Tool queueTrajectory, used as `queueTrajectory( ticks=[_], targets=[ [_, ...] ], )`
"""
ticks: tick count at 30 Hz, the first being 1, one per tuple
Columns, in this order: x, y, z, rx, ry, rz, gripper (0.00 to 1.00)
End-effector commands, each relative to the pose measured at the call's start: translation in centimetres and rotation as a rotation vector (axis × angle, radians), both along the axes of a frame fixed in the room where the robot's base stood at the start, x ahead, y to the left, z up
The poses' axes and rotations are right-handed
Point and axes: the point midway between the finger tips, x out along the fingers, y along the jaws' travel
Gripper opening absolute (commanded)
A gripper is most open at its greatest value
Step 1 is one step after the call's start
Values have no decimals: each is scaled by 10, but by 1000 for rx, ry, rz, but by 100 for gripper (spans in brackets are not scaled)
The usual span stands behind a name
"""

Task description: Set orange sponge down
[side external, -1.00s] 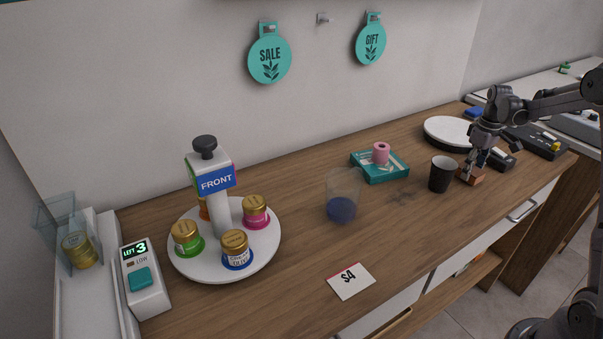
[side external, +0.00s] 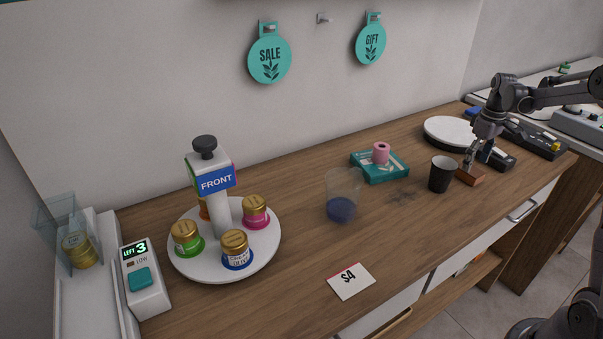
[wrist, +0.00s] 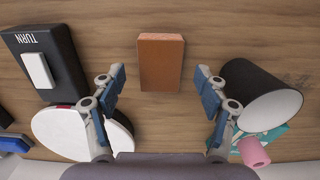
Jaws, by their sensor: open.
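The orange sponge (wrist: 161,64) is a small brown-orange block lying flat on the wooden counter. In the side external view the sponge (side external: 471,177) lies just right of the black cup. My gripper (side external: 478,158) is just above it. In the wrist view my gripper (wrist: 160,85) is open, its blue-padded fingers wide apart to the left and right of the sponge. Nothing is between the fingertips, and the sponge is clear of both fingers.
A black cup (side external: 441,174) stands close to the sponge and near one finger in the wrist view. A black box marked TURN (wrist: 40,60) lies on the other side. A round white disc (side external: 449,132) is behind. The teal box (side external: 366,172) carries a pink roll (side external: 381,153).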

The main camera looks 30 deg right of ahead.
Motion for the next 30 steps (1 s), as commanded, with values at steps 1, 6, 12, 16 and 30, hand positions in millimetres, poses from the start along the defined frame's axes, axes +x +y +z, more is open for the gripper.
queueTrajectory(
  ticks=[1, 6, 12, 16, 30],
  targets=[
    [0, 0, 11, 0, 0, 0, 74],
    [0, 0, 46, 0, 0, 0, 74],
    [0, 0, 76, 0, 0, 0, 74],
    [0, 0, 86, 0, 0, 0, 74],
    [4, 122, 128, -82, -147, 9, 74]
  ],
)
